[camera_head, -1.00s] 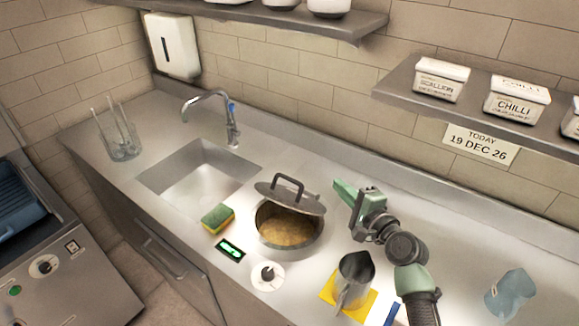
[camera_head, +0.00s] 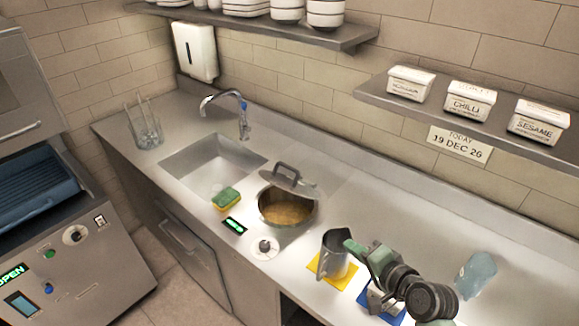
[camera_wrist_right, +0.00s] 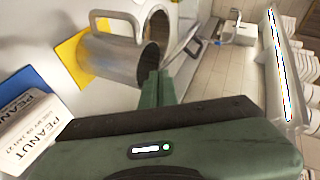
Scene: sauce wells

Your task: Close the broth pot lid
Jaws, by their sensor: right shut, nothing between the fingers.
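The broth pot (camera_head: 268,217) stands on the steel counter with yellowish broth showing inside. Its lid (camera_head: 308,189), grey with a dark loop handle, is raised and tilted at the pot's back edge, so the pot is open. My right gripper (camera_head: 352,246) is shut and empty beside the metal pitcher, to the right of the pot and apart from the lid. In the right wrist view its green fingers (camera_wrist_right: 157,86) are together, close to the pitcher's mouth. My left gripper is not in view.
The metal pitcher (camera_head: 334,259) stands on a yellow mat (camera_head: 345,281), between my right gripper and the pot. A blue mat (camera_head: 369,308) lies beside it. A sponge (camera_head: 226,198), a knob (camera_head: 264,248) and the sink (camera_head: 205,168) are near the pot. Labelled tubs stand on the right shelf.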

